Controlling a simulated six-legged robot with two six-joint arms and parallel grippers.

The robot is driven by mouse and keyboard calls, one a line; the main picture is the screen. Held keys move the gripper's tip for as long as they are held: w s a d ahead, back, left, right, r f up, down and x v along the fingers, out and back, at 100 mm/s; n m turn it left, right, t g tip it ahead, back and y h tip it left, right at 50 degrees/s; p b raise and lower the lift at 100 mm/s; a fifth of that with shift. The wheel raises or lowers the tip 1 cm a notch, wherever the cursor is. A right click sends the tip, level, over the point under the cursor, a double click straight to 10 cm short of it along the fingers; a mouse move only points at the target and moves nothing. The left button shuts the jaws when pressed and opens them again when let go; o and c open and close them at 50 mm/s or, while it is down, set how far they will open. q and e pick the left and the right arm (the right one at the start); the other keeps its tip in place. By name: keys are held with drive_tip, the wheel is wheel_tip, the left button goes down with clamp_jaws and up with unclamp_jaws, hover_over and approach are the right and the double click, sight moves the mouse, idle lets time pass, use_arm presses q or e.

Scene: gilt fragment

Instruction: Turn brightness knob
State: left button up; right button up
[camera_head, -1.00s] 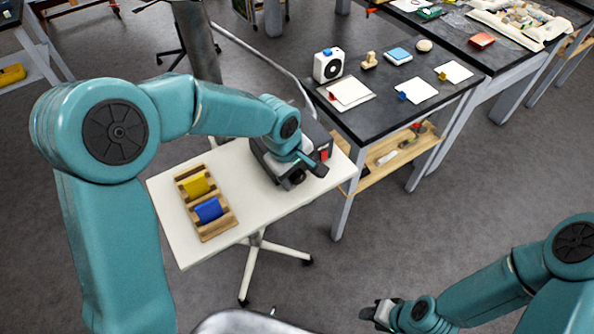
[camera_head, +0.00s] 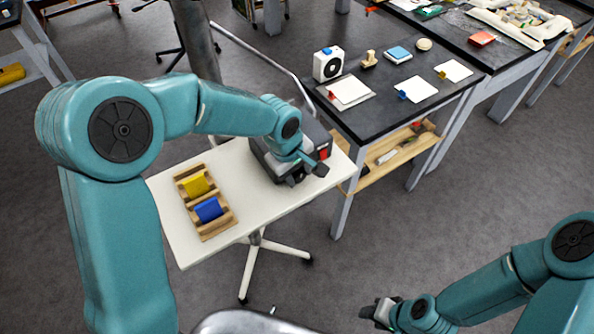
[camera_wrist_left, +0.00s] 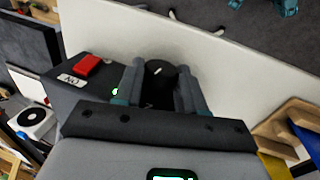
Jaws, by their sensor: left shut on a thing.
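A dark box (camera_head: 263,158) with a red switch (camera_head: 325,151) stands on a white table. In the left wrist view the round black knob (camera_wrist_left: 160,72) with a short white mark sits on the box's near side, next to a green light (camera_wrist_left: 115,91). My left gripper (camera_wrist_left: 161,78) has one finger on each side of the knob and is shut on it. In the head view my left gripper (camera_head: 297,172) covers the knob. My right gripper (camera_head: 375,313) is at the bottom right, away from the table; its jaws are too small to judge.
A wooden rack (camera_head: 206,222) with a yellow and a blue piece lies on the white table (camera_head: 180,247). A black-topped bench (camera_head: 384,116) with a white device and cards stands close behind the box. Floor is open to the right.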

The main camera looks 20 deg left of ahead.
use_arm(q)
drive_tip(key=shift+g+y, duration=0.3)
drive_tip(key=shift+g, duration=0.1)
drive_tip(key=g, duration=0.1)
drive_tip(key=y+p, duration=0.1)
drive_tip(key=g+y+p, duration=0.1)
drive_tip(key=shift+w+d+r+g, duration=0.1)
drive_tip(key=shift+w+d+g, duration=0.15)
drive_tip(key=shift+g, duration=0.05)
drive_tip(key=shift+w+f+g+y+p, duration=0.15)
drive_tip(key=shift+f+g+y+p, duration=0.05)
drive_tip(key=shift+g+y+p, duration=0.85)
drive_tip(key=o, duration=1)
drive_tip(key=shift+o, duration=0.2)
drive_tip(key=shift+d, duration=0.1)
